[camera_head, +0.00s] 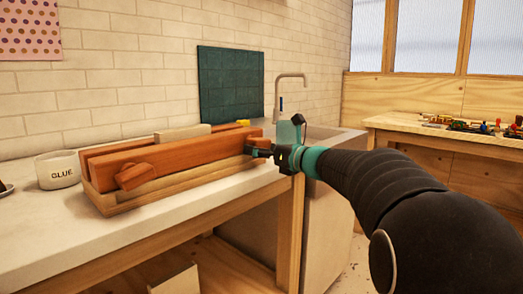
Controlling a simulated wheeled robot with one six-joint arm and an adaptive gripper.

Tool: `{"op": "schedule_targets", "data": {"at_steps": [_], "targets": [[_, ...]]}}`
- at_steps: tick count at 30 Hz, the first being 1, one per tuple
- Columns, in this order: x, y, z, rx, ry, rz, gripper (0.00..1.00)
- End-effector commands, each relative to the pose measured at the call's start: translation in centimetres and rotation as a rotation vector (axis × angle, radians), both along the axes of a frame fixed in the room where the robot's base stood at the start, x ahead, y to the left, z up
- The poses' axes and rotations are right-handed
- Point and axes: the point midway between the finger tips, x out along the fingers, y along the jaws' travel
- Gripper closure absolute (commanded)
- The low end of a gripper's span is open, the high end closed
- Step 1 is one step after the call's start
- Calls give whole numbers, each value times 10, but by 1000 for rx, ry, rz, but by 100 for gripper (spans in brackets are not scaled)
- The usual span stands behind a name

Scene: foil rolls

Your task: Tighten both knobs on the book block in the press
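The press (190,153) is a reddish-brown wooden clamp with two long beams, sitting in a pale wooden tray (150,200) on the counter. The pale book block (182,133) stands upright between the beams, its top edge showing above them. The left knob (135,176) is a wooden block on the front face of the front beam, sitting tilted.
A white GLUE pot (58,169) stands left of the press. A dark green board (230,82) is at the wall. The counter front (150,235) is clear.

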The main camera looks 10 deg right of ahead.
Motion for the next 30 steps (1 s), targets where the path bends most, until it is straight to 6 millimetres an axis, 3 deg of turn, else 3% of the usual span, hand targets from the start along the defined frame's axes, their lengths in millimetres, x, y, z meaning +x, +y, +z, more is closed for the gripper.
{"op": "schedule_targets", "data": {"at_steps": [8, 21, 30], "targets": [[-14, -11, 2, 0, -2, -3, 6], [-81, -58, 0, -1, 0, -3, 6], [-99, -69, 0, 0, 0, -1, 6]]}}
